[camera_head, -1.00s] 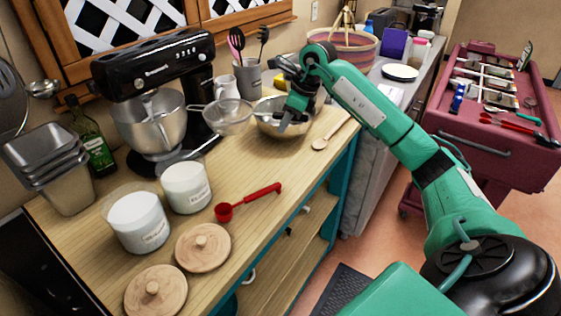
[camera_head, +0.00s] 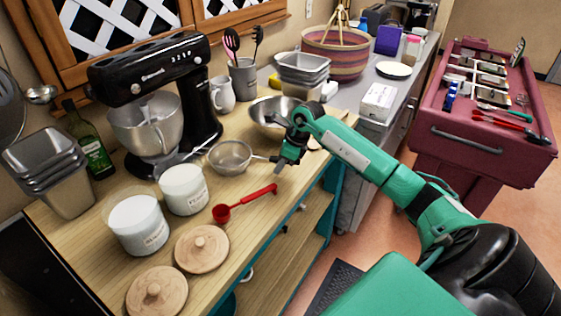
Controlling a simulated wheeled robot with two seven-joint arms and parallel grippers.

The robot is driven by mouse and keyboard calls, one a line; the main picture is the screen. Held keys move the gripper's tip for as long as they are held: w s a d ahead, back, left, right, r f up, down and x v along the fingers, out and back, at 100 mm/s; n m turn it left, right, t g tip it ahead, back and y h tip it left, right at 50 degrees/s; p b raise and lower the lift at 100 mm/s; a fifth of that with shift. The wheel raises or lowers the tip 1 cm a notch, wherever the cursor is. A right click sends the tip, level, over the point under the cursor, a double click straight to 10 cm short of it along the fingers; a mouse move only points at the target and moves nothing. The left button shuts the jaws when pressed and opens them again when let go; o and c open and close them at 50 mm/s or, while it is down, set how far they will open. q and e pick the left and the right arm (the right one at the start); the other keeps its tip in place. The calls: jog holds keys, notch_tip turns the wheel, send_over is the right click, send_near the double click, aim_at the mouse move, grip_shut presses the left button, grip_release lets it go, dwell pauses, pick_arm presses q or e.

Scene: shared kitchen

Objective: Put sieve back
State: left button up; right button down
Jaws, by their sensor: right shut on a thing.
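The sieve (camera_head: 231,156) is a round metal mesh strainer with a thin handle. It is over the wooden counter, in front of the mixer and left of my right gripper. My right gripper (camera_head: 281,165) is shut on the end of the sieve's handle. Whether the sieve touches the counter I cannot tell. A metal mixing bowl (camera_head: 268,113) stands just behind, partly hidden by my right arm. My left gripper is not in view.
A black stand mixer (camera_head: 150,80) stands at the back. White jars (camera_head: 184,189), a red measuring spoon (camera_head: 240,205) and wooden lids (camera_head: 202,247) occupy the front counter. Stacked metal containers (camera_head: 302,68) and a striped basket (camera_head: 336,50) are behind. A red cart (camera_head: 480,150) stands right.

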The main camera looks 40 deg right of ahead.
jog(key=shift+f, duration=0.1)
jog(key=c, duration=1.3)
grip_release()
jog(key=shift+r, duration=0.3)
jog(key=b+v, duration=0.2)
jog(key=v, duration=0.8)
jog(key=shift+s+d+r, duration=0.1)
jog(key=shift+r, duration=0.1)
jog(key=shift+s+d+r, duration=0.15)
jog(key=shift+s+r, duration=0.05)
jog(key=shift+r, duration=0.4)
